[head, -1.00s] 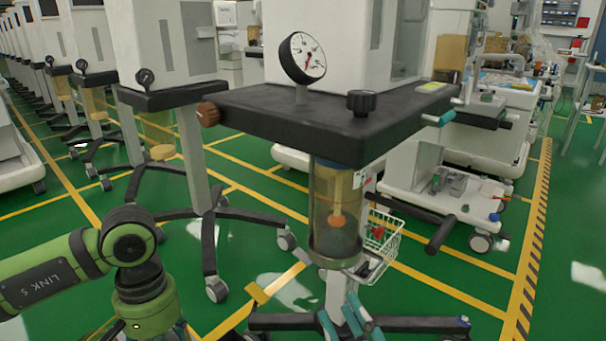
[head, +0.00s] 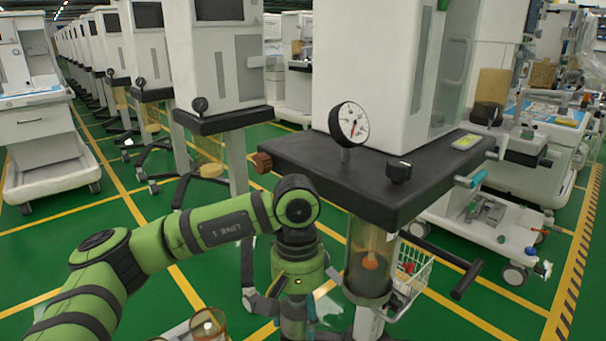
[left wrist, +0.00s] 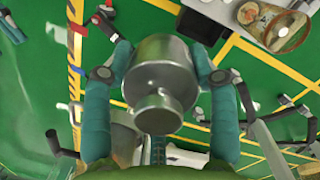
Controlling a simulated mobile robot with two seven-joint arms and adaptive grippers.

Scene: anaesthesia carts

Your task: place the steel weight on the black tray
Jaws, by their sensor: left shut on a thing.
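The steel weight (left wrist: 160,85) is a shiny metal cylinder with a narrower knob, seen in the left wrist view. My left gripper (left wrist: 160,62) is shut on it, with a teal finger on each side. In the head view my left gripper (head: 297,318) points down at the bottom edge; its fingertips and the weight cannot be made out there. The black tray (head: 305,158) is the dark flat top of the nearest cart, to the right of and beyond my left gripper. My right gripper is not in view.
A round dial gauge (head: 349,124) and a black knob (head: 398,171) stand on the tray, with a green-yellow label (head: 466,142) at its right. A clear cylinder (head: 370,262) hangs below. An amber jar (head: 208,324) shows at the bottom. The tray's front left is bare.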

